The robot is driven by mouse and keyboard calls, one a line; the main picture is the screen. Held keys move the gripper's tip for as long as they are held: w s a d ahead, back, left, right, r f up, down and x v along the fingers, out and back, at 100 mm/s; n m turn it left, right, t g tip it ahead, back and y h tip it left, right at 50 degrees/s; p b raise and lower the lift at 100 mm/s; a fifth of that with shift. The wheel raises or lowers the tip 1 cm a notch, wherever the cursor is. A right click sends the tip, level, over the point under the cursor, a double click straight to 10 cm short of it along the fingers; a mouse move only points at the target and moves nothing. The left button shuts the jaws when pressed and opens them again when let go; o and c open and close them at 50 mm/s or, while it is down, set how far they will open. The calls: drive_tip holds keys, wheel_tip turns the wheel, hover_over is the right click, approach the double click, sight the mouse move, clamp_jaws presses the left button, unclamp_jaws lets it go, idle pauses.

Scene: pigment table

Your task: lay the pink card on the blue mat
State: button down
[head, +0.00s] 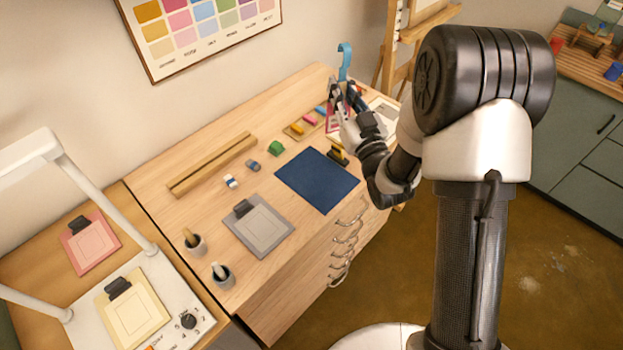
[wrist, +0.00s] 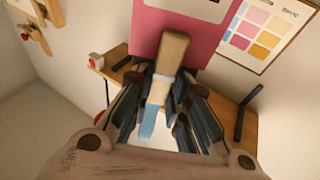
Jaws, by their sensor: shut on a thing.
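The pink card (head: 331,112) is at the back right of the table. In the wrist view the pink card (wrist: 160,24) is large, beyond my fingers, with a pale panel partly cut off by the frame. A tan grip piece with a white band and a blue strip (wrist: 147,126) runs from it between my fingers. My gripper (head: 348,100) is shut on this piece; in the wrist view the gripper (wrist: 163,98) surrounds it. A blue strip rises above the gripper in the head view. The blue mat (head: 317,181) lies flat and bare on the table, nearer than the gripper.
A grey card with a black clip (head: 258,228), two small pots and a wooden rail (head: 213,165) are left of the mat. A green block (head: 276,148) is behind it. A dark stamp-like thing (head: 338,155) stands at its back right corner. A pink clipped plate (head: 91,243) lies far left.

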wheel_tip(320, 180, down, 20)
drive_tip(key=a+b, duration=0.1)
drive_tip(key=b, duration=0.3)
drive_tip(key=shift+w+n+g+y, duration=0.25)
drive_tip(key=shift+n+g+y, duration=0.05)
drive_tip(key=shift+g+y, duration=0.1)
drive_tip(key=shift+b, duration=0.3)
drive_tip(key=shift+f, duration=0.2)
drive_tip(key=c, duration=1.6)
unclamp_jaws()
drive_tip(key=shift+o, duration=0.2)
drive_tip(key=shift+r, duration=0.15)
